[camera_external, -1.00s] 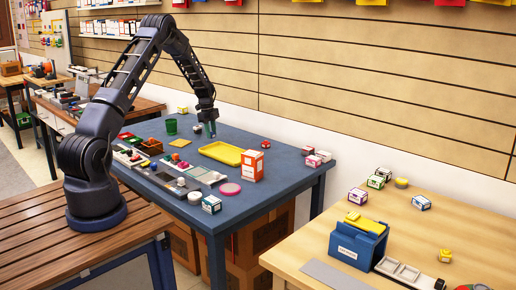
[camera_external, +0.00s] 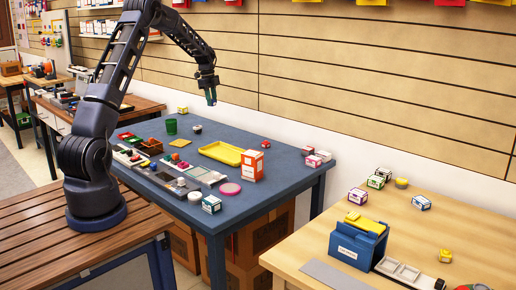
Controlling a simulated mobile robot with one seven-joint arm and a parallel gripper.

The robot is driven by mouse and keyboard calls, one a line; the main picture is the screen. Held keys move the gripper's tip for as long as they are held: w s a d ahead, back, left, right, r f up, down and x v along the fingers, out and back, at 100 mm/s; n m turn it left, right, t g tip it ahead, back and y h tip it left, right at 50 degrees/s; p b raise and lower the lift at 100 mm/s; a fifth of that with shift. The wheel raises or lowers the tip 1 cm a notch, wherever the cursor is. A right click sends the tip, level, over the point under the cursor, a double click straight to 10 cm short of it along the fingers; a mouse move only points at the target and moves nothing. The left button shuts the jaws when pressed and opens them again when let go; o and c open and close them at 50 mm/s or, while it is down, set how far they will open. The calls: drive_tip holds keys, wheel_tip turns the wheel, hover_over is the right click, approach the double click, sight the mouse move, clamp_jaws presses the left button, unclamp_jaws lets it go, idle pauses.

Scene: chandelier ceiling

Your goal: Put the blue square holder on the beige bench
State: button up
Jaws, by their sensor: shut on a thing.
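My gripper (camera_external: 208,86) points down, high above the far part of the blue-grey table (camera_external: 270,196). It is shut on a small blue-teal thing (camera_external: 211,98), which fits the blue square holder. The thing hangs clear of the table, partly hidden by the fingers, and is too small to tell its exact shape. The beige bench (camera_external: 455,212) stands at the right front, away from my gripper.
The beige bench holds a blue bin (camera_external: 343,247), several small boxes (camera_external: 421,203) and a grey tray. The blue-grey table holds a yellow tray (camera_external: 222,153), an orange-white box (camera_external: 252,167) and a green cup (camera_external: 171,126). A gap separates the two. A slatted wall stands behind.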

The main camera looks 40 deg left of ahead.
drive_tip(key=s+d+f+n, duration=0.3)
drive_tip(key=d+n, duration=0.2)
drive_tip(key=d, duration=0.4)
drive_tip(key=s+d+f+n+t+y, duration=0.1)
drive_tip(key=s+d+f+n, duration=0.2)
drive_tip(key=d, duration=0.7)
drive_tip(key=s+d+f+n, duration=0.3)
drive_tip(key=d+f+n, duration=0.2)
drive_tip(key=d+n, duration=0.2)
drive_tip(key=shift+s+d+y, duration=0.15)
drive_tip(key=shift+d+y, duration=0.05)
drive_tip(key=shift+d, duration=0.5)
drive_tip(key=shift+s+d+y, duration=0.15)
drive_tip(key=shift+d+y, duration=0.05)
drive_tip(key=shift+d, duration=0.5)
drive_tip(key=s+a+r, duration=0.2)
drive_tip(key=a+r, duration=0.1)
drive_tip(key=a, duration=0.3)
drive_tip(key=s+a+r, duration=0.2)
drive_tip(key=a+r, duration=0.2)
drive_tip(key=a, duration=0.2)
wheel_tip(320, 180, up, 4)
hover_over(195, 158)
drive_tip(key=f, duration=1.9)
drive_tip(key=shift+s+a, duration=0.15)
drive_tip(key=shift+s, duration=0.05)
drive_tip(key=shift+f, duration=0.2)
drive_tip(key=o, duration=0.9)
drive_tip(key=shift+o, duration=0.2)
